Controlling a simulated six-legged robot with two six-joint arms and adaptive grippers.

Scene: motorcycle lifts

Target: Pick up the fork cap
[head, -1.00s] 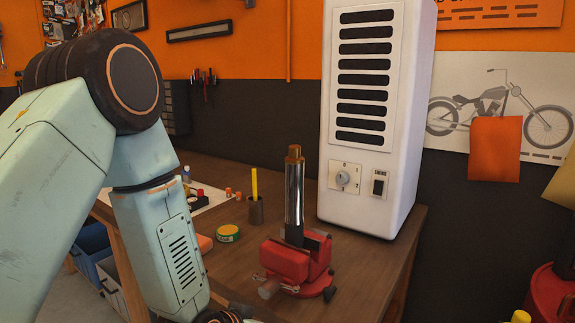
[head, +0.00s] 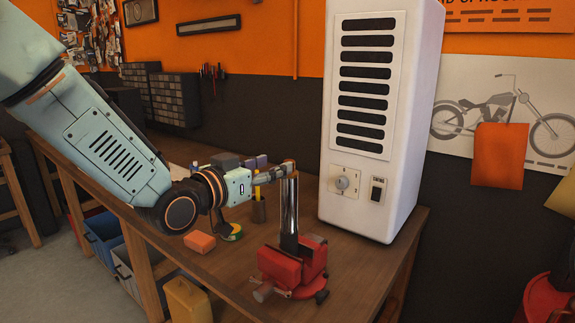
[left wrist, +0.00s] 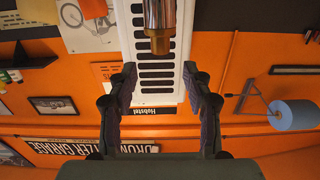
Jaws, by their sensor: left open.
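The brass-coloured fork cap (head: 291,167) sits on top of the upright chrome fork tube (head: 290,210), which is clamped in a red vise (head: 292,266) on the bench. My left gripper (head: 284,171) reaches in from the left at cap height, its fingertips close beside the cap and partly overlapping it. In the left wrist view, which is turned upside down, the cap (left wrist: 160,42) hangs at the top centre, ahead of the spread fingers (left wrist: 160,85) and centred between them. The left gripper is open and empty. I cannot tell whether it touches the cap. My right gripper is not in view.
A tall white heater unit (head: 375,115) stands just behind and right of the vise. The bench front is fairly clear.

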